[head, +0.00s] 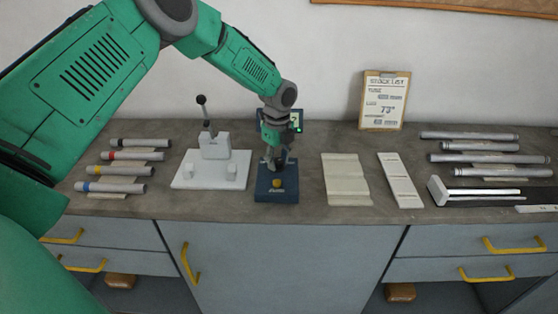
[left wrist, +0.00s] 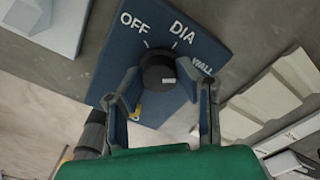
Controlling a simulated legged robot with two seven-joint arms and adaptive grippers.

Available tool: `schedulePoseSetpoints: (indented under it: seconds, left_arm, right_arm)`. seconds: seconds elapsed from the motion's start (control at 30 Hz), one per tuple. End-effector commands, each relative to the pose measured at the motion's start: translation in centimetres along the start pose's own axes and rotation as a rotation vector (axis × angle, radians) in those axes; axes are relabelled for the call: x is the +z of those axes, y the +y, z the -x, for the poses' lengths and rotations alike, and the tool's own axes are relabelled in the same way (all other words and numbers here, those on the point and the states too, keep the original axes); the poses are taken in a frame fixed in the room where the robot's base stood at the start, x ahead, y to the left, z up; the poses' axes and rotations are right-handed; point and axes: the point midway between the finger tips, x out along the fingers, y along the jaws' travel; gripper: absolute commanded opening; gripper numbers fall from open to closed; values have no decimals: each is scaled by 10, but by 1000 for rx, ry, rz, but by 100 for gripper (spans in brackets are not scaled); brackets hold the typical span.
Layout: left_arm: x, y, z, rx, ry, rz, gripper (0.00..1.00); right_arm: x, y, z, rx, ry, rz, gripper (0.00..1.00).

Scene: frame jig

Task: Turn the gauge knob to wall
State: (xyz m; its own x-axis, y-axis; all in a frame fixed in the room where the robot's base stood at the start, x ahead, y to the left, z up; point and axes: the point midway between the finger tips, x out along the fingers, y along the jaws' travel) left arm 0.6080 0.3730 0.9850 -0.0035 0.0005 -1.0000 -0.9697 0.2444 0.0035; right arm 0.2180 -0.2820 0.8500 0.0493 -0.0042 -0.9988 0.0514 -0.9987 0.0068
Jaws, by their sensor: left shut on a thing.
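The blue gauge (head: 262,193) stands on the bench in the middle of the head view. Its panel (left wrist: 122,50) fills the top of the left wrist view, with the words OFF, DIA and WALL around a black knob (left wrist: 158,68). The knob has a small white mark on its face; I cannot tell for sure which word it points to. My left gripper (head: 274,160) reaches down over the gauge. In the left wrist view its two fingers (left wrist: 160,75) are shut on the knob from both sides. My right gripper is not in view.
Left of the gauge is a white fixture (head: 213,170) with an upright black-knobbed lever. Banded tubes (head: 122,156) lie at far left, more tubes (head: 470,146) at right. Pale plates (head: 346,180) lie just right of the gauge. A clipboard (head: 383,101) leans on the wall.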

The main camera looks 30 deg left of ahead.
Motion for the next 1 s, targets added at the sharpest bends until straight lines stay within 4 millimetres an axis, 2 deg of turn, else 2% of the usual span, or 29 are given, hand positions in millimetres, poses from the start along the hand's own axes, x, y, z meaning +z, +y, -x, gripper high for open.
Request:
schedulePoseSetpoints:
  seconds: [0.03, 0.3, 0.83, 0.87, 0.9, 1.0]
  left_arm:
    - [4, -4, 5, -14, -7, -22, 0]
    - [4, -5, 5, -15, -7, -113, 0]
    - [3, -5, 4, -14, -7, -135, 0]
    - [3, -5, 4, -14, -7, -135, 36]
    - [3, -5, 4, -14, -7, -135, 49]
    - [2, -4, 3, -11, -5, -135, 49]
  right_arm:
    - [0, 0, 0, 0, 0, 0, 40]
    - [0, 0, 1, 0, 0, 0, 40]
    - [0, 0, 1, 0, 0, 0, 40]
    - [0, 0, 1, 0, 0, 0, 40]
    - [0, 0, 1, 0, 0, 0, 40]
    - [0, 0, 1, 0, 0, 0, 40]
